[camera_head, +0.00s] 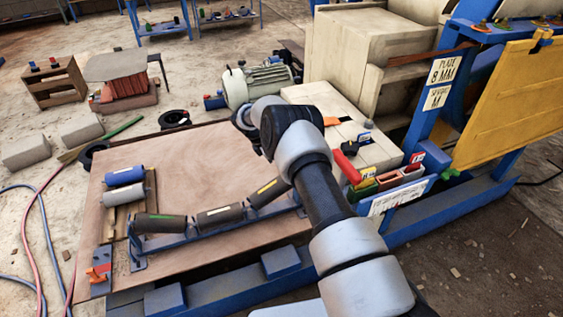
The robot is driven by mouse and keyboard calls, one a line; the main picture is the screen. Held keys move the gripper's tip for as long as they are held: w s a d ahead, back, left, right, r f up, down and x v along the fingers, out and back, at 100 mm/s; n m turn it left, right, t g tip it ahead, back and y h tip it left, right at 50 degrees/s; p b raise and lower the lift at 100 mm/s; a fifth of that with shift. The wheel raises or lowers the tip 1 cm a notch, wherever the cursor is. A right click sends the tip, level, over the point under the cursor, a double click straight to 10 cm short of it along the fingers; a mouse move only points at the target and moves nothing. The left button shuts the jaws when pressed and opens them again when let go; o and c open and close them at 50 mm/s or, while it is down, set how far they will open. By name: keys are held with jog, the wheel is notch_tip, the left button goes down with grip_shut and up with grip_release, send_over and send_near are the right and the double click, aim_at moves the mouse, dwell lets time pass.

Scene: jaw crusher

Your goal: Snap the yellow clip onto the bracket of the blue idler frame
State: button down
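The blue idler frame (205,235) lies on the brown board at the centre left, with upright brackets along it. I cannot make out the yellow clip for sure. A small orange piece (97,274) sits on a blue plate at the board's front left corner. My arm reaches up from the bottom right, past the frame's right end. Its wrist is in view, but my gripper is hidden.
A blue roller (125,176) and a grey roller (124,194) lie on wood at the left. The board (190,160) is bare behind the frame. A bin of coloured items (400,180) stands right of my arm. A motor (258,82) and pale machine blocks stand behind.

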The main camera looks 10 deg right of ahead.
jog(key=shift+w+d+f, duration=0.1)
jog(key=shift+d+f, duration=0.25)
jog(key=shift+f, duration=0.25)
jog(key=shift+r, duration=0.1)
jog(key=shift+p+v, duration=0.35)
jog(key=shift+v, duration=0.6)
jog(key=shift+b, duration=0.35)
dwell(0.7)
jog(key=shift+x, duration=1.15)
dwell(0.4)
jog(key=c, duration=1.5)
grip_release()
